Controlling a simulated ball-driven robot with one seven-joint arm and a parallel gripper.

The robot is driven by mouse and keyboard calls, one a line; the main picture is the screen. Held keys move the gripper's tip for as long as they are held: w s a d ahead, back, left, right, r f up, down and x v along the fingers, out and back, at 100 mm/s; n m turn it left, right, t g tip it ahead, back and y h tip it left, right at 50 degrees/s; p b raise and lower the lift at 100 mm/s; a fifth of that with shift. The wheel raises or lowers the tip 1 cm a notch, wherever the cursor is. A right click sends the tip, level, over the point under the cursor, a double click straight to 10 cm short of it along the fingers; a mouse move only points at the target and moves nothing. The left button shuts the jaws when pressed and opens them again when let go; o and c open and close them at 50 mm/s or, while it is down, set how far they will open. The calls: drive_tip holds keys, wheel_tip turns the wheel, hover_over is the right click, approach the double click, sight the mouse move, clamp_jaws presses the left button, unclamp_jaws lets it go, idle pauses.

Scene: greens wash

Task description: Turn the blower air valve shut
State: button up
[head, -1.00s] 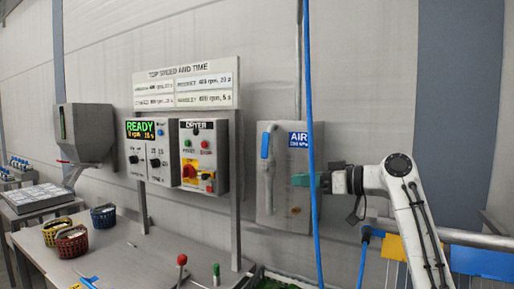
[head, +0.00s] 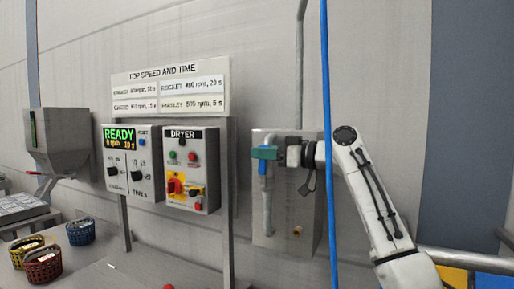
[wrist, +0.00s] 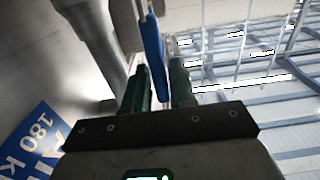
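The air valve's blue lever (head: 263,168) stands upright, in line with the grey pipe (head: 267,205) on the wall panel. In the wrist view, the lever (wrist: 154,55) reaches down between the two fingers of my gripper (wrist: 160,85). The fingers are apart, one on each side, with a narrow gap showing at the right; contact on the left cannot be told.
A blue hose (head: 326,110) hangs in front of the panel, across my arm's line. The dryer control box (head: 191,170) and the READY box (head: 132,162) are to the left. Woven baskets (head: 80,231) stand on the table. A blue AIR sign (wrist: 40,140) shows in the wrist view.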

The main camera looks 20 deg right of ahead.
drive_tip(key=shift+x, duration=1.1)
drive_tip(key=shift+s, duration=0.1)
drive_tip(key=shift+c, duration=0.4)
clamp_jaws()
